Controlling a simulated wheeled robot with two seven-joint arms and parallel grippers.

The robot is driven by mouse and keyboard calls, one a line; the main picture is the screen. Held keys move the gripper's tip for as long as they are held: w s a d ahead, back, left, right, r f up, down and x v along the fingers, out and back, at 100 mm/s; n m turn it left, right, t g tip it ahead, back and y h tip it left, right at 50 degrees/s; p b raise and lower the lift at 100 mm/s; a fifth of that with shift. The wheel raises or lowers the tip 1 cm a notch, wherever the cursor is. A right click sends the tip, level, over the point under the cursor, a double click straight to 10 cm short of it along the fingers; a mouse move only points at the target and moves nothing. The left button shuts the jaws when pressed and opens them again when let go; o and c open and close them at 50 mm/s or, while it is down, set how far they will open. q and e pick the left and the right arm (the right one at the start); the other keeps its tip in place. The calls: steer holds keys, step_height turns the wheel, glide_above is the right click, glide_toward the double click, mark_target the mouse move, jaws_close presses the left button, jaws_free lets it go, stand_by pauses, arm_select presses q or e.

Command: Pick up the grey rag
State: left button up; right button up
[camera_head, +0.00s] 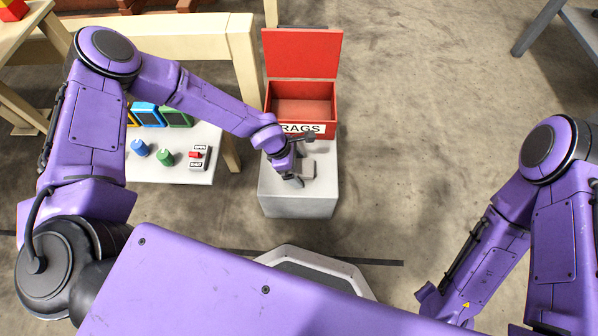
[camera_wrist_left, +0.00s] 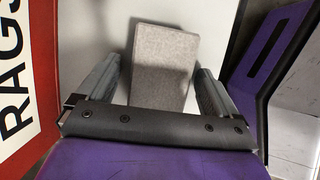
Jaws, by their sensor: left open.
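The grey rag (camera_head: 308,168) is a small folded block on top of a pale grey pedestal (camera_head: 298,205), in front of the red box. In the left wrist view the rag (camera_wrist_left: 163,68) shows between the two fingers, with a gap on each side. My left gripper (camera_head: 301,160) is open over the pedestal, close to the rag; it also shows in the left wrist view (camera_wrist_left: 157,70). The near end of the rag is hidden behind the gripper's dark crossbar in the wrist view. My right arm comes down at the lower right, and its fingers do not show.
An open red box (camera_head: 300,108) labelled RAGS stands on the pedestal's back part, lid up. A white table (camera_head: 150,170) with coloured bins, blue and green knobs and a red switch is to the left. The floor (camera_head: 420,150) right of the pedestal is clear.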

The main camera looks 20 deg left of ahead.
mark_target(301, 167)
arm_select(q)
steer(key=c, duration=1.1)
steer(key=shift+o, duration=0.2)
steer(key=shift+r, duration=0.2)
step_height(301, 167, up, 4)
steer(key=shift+s+p, duration=0.1)
steer(key=shift+p, duration=1.1)
steer(key=s+a+r+p, duration=0.2)
steer(key=s+r, duration=0.2)
steer(key=s, duration=0.2)
steer(key=s+a+r+p, duration=0.2)
steer(key=s+r+p, duration=0.1)
steer(key=s, duration=0.4)
steer(key=shift+v, duration=0.9)
steer(key=shift+d, duration=0.1)
